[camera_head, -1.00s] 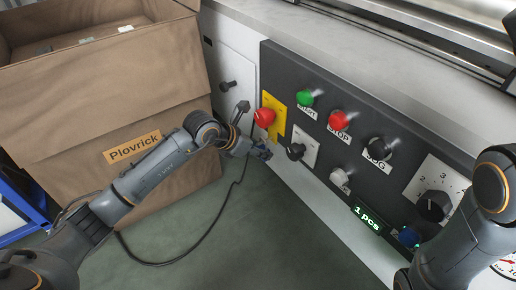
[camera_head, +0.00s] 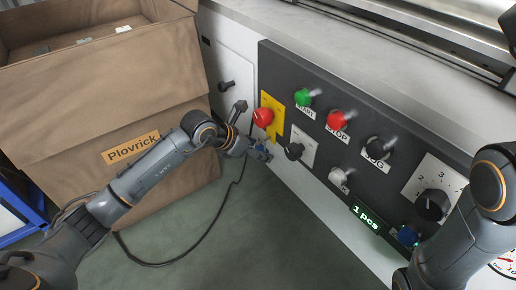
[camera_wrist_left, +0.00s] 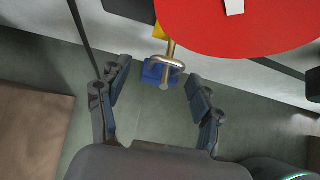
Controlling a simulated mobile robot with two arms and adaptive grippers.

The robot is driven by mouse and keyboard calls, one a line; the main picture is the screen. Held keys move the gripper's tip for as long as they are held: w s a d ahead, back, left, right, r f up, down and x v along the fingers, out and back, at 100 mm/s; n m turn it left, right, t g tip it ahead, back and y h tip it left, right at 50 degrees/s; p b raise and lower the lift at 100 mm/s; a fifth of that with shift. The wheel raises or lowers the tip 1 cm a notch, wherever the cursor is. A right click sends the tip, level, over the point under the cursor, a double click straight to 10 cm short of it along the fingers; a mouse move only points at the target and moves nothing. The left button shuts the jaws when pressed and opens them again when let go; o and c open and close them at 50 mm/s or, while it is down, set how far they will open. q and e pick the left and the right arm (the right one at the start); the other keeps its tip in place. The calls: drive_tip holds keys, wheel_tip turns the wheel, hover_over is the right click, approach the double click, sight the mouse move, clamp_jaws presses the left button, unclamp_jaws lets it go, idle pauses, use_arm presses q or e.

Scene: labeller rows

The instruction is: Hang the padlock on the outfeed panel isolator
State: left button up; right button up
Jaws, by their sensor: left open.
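The blue padlock (camera_wrist_left: 157,75) with a metal shackle shows in the left wrist view. Its shackle meets a brass-coloured tab (camera_wrist_left: 171,48) below the yellow plate, and the padlock appears to hang there. I cannot tell whether the shackle is closed. The large red knob (camera_wrist_left: 235,22) is above it; in the head view the red knob (camera_head: 263,117) sits on the yellow plate (camera_head: 275,103) of the dark panel. My left gripper (camera_wrist_left: 160,72) is open, its fingers on either side of the padlock with gaps. In the head view my left gripper (camera_head: 259,152) is below the red knob. My right gripper is out of view.
Start, stop and jog buttons follow along the panel. A large cardboard box (camera_head: 75,110) stands at left. A black cable (camera_head: 205,238) lies on the green floor.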

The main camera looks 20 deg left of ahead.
use_arm(q)
drive_tip(key=v, duration=1.1)
drive_tip(key=shift+s+r, duration=0.2)
drive_tip(key=shift+r, duration=0.1)
